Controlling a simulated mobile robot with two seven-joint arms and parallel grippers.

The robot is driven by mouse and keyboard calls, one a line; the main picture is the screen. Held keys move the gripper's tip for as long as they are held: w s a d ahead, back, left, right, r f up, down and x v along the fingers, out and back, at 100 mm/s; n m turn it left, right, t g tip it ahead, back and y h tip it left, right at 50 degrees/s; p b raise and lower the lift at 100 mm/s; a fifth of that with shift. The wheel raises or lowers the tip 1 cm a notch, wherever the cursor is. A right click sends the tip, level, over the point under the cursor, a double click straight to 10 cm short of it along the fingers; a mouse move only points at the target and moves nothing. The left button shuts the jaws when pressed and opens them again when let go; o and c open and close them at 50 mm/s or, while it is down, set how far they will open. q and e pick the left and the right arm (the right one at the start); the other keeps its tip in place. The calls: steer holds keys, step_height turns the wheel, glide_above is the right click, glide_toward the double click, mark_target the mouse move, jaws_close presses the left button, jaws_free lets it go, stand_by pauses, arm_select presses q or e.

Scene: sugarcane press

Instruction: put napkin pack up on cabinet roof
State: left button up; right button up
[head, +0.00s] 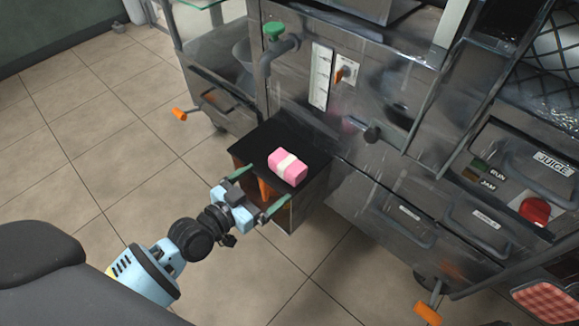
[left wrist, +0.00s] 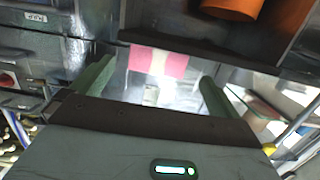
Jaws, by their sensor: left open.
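The napkin pack (head: 287,167) is pink with a white band. It lies on the flat black top (head: 262,140) of a small open-fronted metal cabinet (head: 312,190) that juts from the machine. My left gripper (head: 257,192) is open and empty at the front edge of this cabinet, short of the pack and apart from it. In the left wrist view the pack (left wrist: 145,61) shows ahead between the two green fingers. My right gripper is not in view.
An orange object (head: 266,188) sits inside the small cabinet under the top. The steel machine (head: 390,90) stands close behind and to the right, with a pipe with a green knob (head: 275,31) and drawers (head: 400,215). Tiled floor (head: 100,130) is clear to the left.

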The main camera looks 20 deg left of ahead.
mark_target(280, 173)
arm_select(q)
steer(key=shift+w+f, duration=0.35)
steer(key=shift+w, duration=0.1)
steer(key=shift+b+x, duration=0.5)
steer(key=shift+x, duration=0.7)
steer(key=shift+w+r, duration=0.1)
steer(key=shift+w, duration=0.15)
steer(key=x, duration=0.1)
steer(key=b+x, duration=0.1)
steer(key=x, duration=0.2)
steer(key=shift+w+d+r+b, duration=0.2)
steer(key=shift+w+d+b, duration=0.15)
steer(key=shift+d, duration=0.05)
steer(key=c, duration=1)
